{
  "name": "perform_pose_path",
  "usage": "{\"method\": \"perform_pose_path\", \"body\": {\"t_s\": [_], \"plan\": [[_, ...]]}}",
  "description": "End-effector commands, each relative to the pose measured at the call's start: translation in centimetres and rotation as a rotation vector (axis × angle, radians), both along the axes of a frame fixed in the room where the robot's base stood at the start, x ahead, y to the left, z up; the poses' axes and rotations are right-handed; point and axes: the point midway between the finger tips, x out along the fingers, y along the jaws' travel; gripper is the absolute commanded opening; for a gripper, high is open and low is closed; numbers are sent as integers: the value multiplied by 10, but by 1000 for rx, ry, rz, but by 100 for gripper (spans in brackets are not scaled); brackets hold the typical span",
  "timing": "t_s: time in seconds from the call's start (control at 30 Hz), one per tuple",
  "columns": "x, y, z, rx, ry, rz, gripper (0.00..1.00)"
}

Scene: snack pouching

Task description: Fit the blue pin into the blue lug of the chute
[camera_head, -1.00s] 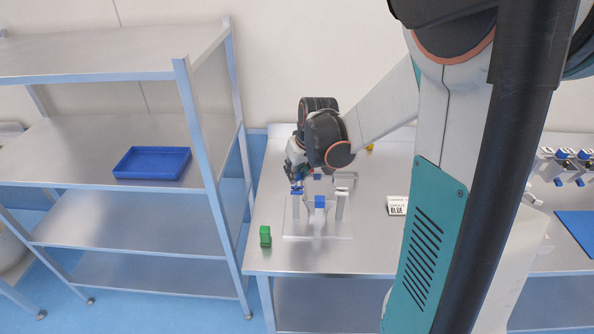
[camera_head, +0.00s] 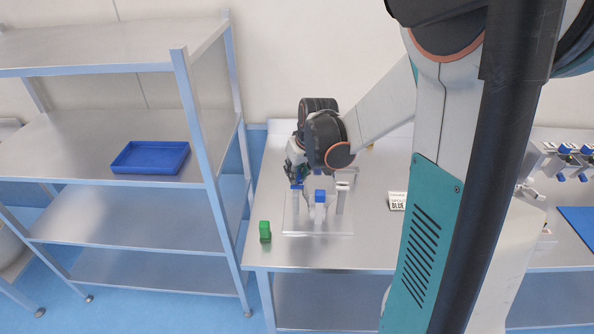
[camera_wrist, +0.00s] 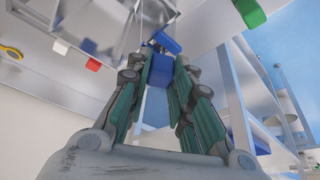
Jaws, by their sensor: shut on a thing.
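My gripper (camera_head: 297,178) is over the left post of the chute stand on the table. In the wrist view my gripper (camera_wrist: 160,82) is shut on a blue block, which I take for the blue pin (camera_wrist: 160,72). Just beyond its tip is another blue piece (camera_wrist: 166,42), perhaps the blue lug; I cannot tell whether they touch. The chute stand has a clear base (camera_head: 318,226) and pale upright posts. Blue shows at the top of the left post (camera_head: 297,187) and on the middle post (camera_head: 320,196). My wrist hides part of the stand's back.
A green block (camera_head: 265,231) stands at the table's front left. A blue tray (camera_head: 150,158) lies on the shelf rack at left. A red piece (camera_wrist: 93,64) shows in the wrist view. The table front is clear.

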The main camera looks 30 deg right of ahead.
Motion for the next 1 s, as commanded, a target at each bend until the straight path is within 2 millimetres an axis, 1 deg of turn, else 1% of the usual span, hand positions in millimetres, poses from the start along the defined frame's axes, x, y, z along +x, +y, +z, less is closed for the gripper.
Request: {"method": "perform_pose_path", "body": {"t_s": [0.67,0.7,0.8,1.0], "plan": [[0,0,-16,0,0,0,3],[0,0,-16,0,0,0,23],[0,0,-16,0,0,0,44],[0,0,-15,0,0,0,44]]}}
